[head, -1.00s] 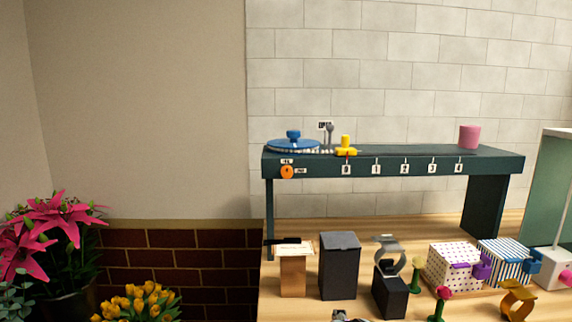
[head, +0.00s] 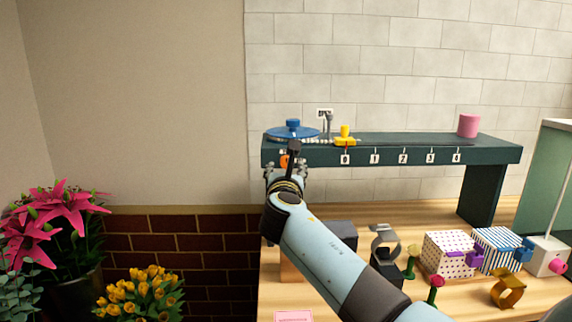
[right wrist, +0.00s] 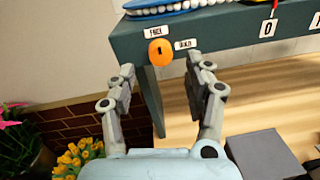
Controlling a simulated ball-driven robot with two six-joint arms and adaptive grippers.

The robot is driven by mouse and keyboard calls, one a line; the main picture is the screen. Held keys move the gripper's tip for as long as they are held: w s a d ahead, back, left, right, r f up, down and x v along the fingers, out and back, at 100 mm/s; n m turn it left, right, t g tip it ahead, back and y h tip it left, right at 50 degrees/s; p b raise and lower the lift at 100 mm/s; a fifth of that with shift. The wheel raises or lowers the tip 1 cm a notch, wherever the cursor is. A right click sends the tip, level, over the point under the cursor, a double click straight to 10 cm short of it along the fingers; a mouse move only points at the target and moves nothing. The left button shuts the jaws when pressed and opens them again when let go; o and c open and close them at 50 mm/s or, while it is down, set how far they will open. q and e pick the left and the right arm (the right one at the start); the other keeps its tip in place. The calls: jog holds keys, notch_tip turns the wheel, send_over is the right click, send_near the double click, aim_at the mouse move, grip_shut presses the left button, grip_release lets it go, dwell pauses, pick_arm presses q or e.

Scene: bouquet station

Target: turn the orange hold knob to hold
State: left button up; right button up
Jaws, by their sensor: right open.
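The orange hold knob (right wrist: 161,52) sits on the front face of the dark teal bench shelf (right wrist: 222,44), below its left end. Its short dark mark appears upright, towards the upper label (right wrist: 153,31), which seems to read FREE. A second label (right wrist: 185,44) is at its right, hard to read. My right gripper (right wrist: 160,82) is open and empty, with the knob ahead between its two fingers and apparently not touched. In the head view my right gripper (head: 285,170) covers most of the knob (head: 284,161). My left gripper is not in view.
On the shelf are a blue disc (head: 292,132), a grey lever (head: 328,125), a yellow slider (head: 345,137) and a pink cylinder (head: 469,125). Below stand a dark box (right wrist: 264,155), a dotted box (head: 448,253) and a striped box (head: 498,248). Flowers (head: 143,294) stand at left.

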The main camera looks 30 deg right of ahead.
aim_at(286, 164)
jog(key=shift+x, duration=2.15)
grip_shut()
